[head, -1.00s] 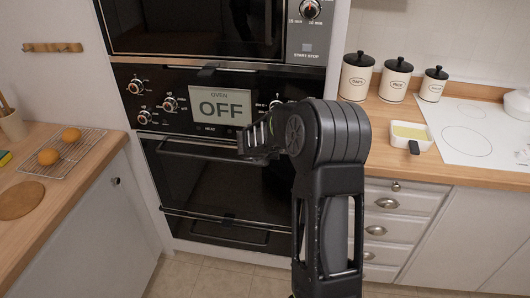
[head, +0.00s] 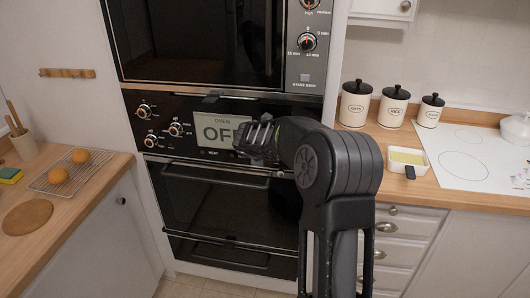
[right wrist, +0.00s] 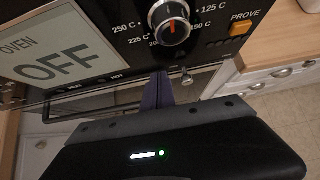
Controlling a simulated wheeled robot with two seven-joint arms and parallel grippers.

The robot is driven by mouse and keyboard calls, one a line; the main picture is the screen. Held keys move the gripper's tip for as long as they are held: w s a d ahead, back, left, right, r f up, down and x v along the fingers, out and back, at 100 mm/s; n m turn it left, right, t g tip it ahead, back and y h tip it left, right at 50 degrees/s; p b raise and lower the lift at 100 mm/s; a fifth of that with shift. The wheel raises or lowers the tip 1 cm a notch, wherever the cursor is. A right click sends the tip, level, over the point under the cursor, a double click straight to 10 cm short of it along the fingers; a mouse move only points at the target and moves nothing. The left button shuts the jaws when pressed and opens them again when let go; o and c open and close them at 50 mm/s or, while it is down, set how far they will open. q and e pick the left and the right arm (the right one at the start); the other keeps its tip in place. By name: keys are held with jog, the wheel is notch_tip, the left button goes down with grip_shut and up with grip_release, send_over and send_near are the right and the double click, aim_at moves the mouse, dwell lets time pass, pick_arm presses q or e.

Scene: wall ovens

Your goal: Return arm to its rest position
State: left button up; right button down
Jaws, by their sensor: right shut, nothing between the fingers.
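My right gripper (head: 258,142) is in front of the upper oven panel in the head view, covering part of the right side of the display. Its arm rises from the bottom right. In the right wrist view the dark fingers (right wrist: 158,90) are shut together and empty, below a temperature knob (right wrist: 169,22). The oven display (head: 220,130) reads OFF, and it also shows in the right wrist view (right wrist: 50,50). The oven door (head: 225,200) is shut. My left gripper is not in view.
A wooden counter at left holds a wire rack (head: 72,172) with two round orange-brown items. At right, several cream canisters (head: 392,108) and a white dish (head: 408,160) stand beside the white hob (head: 470,155). Drawers (head: 398,240) are close behind my right arm.

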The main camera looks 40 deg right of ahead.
jog(key=shift+w+d+r, duration=0.15)
jog(key=shift+r, duration=0.05)
dwell(0.6)
